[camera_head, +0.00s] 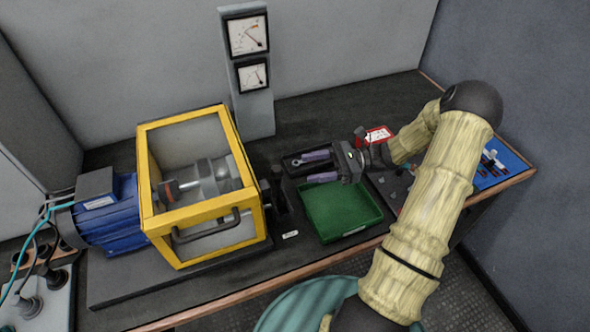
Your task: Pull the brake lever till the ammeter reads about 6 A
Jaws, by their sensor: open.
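My gripper (318,167) is open and points left, over the black tray and the back edge of the green tray. Its two purple-grey fingers look apart, with nothing seen between them. A dark upright part (279,192) right of the yellow guard may be the brake lever; it is small and I cannot make out its grip. The gripper is a little to its right and apart from it. Two dial meters stand on a grey post: an upper one (249,36) and a lower one (253,76). Their scales are too small to read or to tell which is the ammeter.
The yellow-framed guard (207,226) with a black handle covers a shaft beside a blue motor (110,217). The green tray (342,213) looks empty. A black tray (291,156) lies behind it. A red box (377,136) and blue mat (513,172) are at the right.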

